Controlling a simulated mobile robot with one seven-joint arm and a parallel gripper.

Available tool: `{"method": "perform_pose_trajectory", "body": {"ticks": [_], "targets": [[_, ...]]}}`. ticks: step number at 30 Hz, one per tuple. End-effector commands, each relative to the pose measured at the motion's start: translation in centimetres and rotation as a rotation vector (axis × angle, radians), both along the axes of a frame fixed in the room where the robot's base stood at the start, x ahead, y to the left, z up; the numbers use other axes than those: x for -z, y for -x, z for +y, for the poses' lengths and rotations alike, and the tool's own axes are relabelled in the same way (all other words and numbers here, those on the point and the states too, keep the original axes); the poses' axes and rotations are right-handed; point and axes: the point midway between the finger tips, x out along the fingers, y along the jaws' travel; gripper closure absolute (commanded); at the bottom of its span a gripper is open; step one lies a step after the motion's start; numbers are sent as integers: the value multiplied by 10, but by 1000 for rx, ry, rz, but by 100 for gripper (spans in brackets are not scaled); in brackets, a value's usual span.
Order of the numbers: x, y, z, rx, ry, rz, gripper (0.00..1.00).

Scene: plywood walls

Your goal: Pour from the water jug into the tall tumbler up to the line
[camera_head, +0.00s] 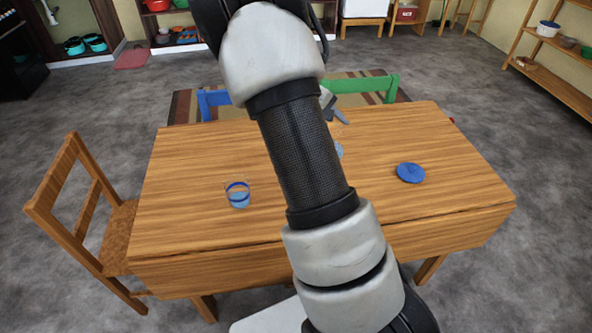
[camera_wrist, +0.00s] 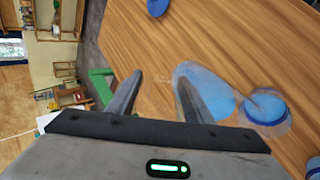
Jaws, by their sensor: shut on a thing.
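The water jug (camera_wrist: 218,86) is clear with pale blue water in it. It is close by my gripper (camera_wrist: 157,84), whose fingers stand apart and are shut on it; the grasped part is hard to make out. In the head view my arm covers most of the jug, and only a pale blue bit (camera_head: 339,151) shows. A clear vessel with a blue band (camera_wrist: 265,106) is just right of the jug in the wrist view. A clear tumbler with a blue band and pale blue contents (camera_head: 238,196) stands upright on the table's left half. I cannot tell which is the tall tumbler.
The wooden table (camera_head: 180,165) has free room at the left and right. A flat blue disc (camera_head: 410,173) lies on its right side. A wooden chair (camera_head: 85,220) stands at the left; blue and green chairs (camera_head: 392,88) are behind the table.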

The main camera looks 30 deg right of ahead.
Motion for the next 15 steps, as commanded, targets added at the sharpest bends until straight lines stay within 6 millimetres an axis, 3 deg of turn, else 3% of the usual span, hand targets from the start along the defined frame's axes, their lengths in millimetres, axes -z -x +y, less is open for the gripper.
{"method": "perform_pose_trajectory", "body": {"ticks": [15], "targets": [[-4,0,2,-1,32,-7,100]]}}
